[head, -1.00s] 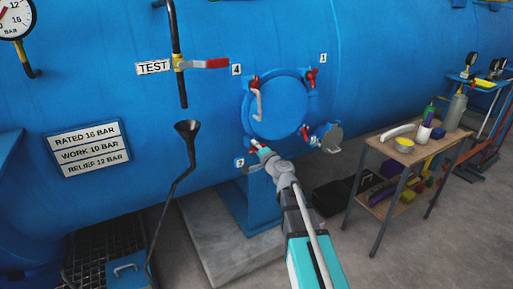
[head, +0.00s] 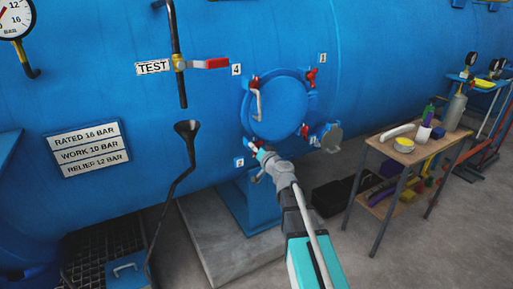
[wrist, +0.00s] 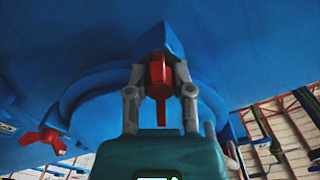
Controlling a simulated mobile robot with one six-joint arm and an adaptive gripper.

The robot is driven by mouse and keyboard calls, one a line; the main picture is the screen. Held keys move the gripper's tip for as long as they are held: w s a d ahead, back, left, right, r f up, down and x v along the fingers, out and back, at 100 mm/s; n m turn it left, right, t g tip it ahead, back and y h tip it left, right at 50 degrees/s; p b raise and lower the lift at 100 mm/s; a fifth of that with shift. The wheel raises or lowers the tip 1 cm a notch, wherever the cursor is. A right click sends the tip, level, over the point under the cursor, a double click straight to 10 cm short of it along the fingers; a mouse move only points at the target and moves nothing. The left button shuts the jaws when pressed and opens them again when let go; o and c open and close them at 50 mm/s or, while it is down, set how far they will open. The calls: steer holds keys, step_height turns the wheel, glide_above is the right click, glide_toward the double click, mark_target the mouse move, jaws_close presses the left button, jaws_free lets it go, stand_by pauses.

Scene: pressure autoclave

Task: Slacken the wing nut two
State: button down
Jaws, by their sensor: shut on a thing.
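The round blue hatch cover (head: 278,108) on the vessel has red wing nuts around its rim. My gripper (head: 257,150) is at the lower-left one, beside a small number plate (head: 239,162) too small to read surely. In the wrist view, my gripper (wrist: 159,88) has its two fingers closed on either side of a red wing nut (wrist: 157,72), which stands upright between them against the blue rim. Another red wing nut (wrist: 43,141) shows at the lower left of the wrist view, apart from the gripper.
Red wing nuts also sit at the upper right (head: 311,77) and lower right (head: 305,131) of the hatch. A wooden table (head: 396,152) with bottles stands right. A funnel pipe (head: 183,165) hangs left.

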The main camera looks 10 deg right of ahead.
steer(key=shift+s, duration=0.1)
stand_by(0.4)
steer(key=shift+c, duration=2.4)
jaws_free()
steer(key=v, duration=1.2)
